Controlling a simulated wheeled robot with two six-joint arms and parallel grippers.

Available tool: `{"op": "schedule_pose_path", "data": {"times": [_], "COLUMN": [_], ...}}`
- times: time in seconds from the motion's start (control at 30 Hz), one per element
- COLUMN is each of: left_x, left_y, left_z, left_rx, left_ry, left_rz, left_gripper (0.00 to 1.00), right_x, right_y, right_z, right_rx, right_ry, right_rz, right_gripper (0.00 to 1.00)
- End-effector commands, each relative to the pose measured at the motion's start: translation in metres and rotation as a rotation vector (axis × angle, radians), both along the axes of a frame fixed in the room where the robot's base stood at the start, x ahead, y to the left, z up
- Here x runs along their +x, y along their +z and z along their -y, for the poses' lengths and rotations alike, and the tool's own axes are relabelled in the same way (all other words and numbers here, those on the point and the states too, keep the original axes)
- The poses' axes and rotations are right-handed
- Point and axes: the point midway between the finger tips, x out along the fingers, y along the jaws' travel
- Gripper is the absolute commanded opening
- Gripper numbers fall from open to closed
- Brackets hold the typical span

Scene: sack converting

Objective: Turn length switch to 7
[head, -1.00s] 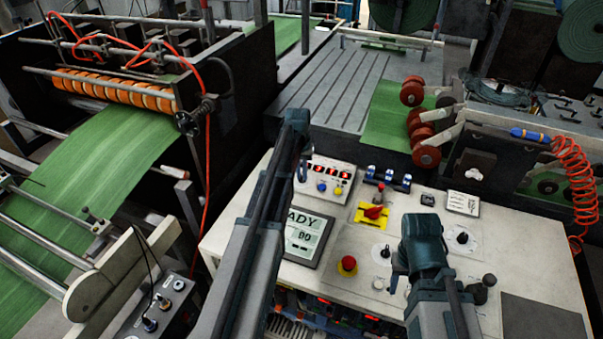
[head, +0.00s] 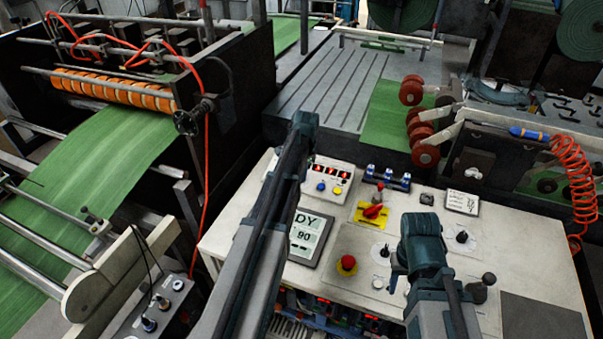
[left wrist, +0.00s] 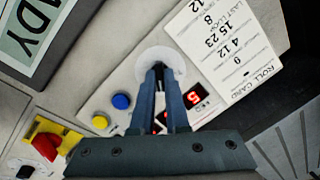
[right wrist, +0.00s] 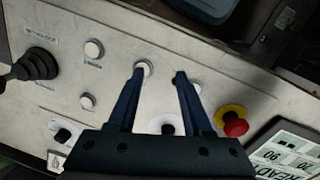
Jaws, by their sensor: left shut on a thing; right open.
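My left gripper (left wrist: 158,75) is shut on a dark knob in front of a round white dial (left wrist: 172,57), beside a red digital display (left wrist: 194,97), in the left wrist view. The dial's numbers are not readable, and I cannot tell for sure that it is the length switch. In the head view the left forearm (head: 262,220) hides the left fingers. My right gripper (right wrist: 160,74) is open and empty above the panel in the right wrist view. A white button (right wrist: 143,68) shows at its left fingertip; contact is unclear.
The white control panel (head: 525,250) carries a red switch on a yellow plate (head: 362,214), a red stop button (head: 347,263), blue rockers (head: 385,178) and a status screen (head: 305,244). A roll card (left wrist: 225,50) lies beside the held knob. A coiled red hose (head: 575,180) hangs at right.

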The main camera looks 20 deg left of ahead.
Motion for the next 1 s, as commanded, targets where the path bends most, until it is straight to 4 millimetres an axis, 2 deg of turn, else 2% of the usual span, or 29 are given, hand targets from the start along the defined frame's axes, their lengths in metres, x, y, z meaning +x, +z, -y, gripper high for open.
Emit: {"op": "schedule_pose_path", "data": {"times": [0.3,0.87,0.9,1.0], "left_x": [-0.0010,-0.0007,-0.0007,-0.0007], "left_y": [-0.0003,-0.0001,-0.0001,-0.0001], "left_z": [0.0007,0.0007,0.0007,0.0006], "left_rx": [0.024,0.028,0.028,0.028], "left_ry": [-0.106,-0.126,-0.126,-0.125], "left_rz": [-0.003,-0.003,-0.003,-0.002], "left_gripper": [0.00,0.00,0.20,0.38], "right_x": [0.0000,-0.0001,-0.0001,-0.0001], "right_y": [-0.0007,-0.0008,-0.0008,-0.0008], "right_z": [-0.0001,0.0000,0.0000,0.0000], "right_rx": [0.000,0.000,0.000,0.000], "right_ry": [0.000,0.000,0.000,0.000], "right_rz": [0.000,0.000,0.000,0.000], "right_gripper": [0.50,0.50,0.50,0.50]}}
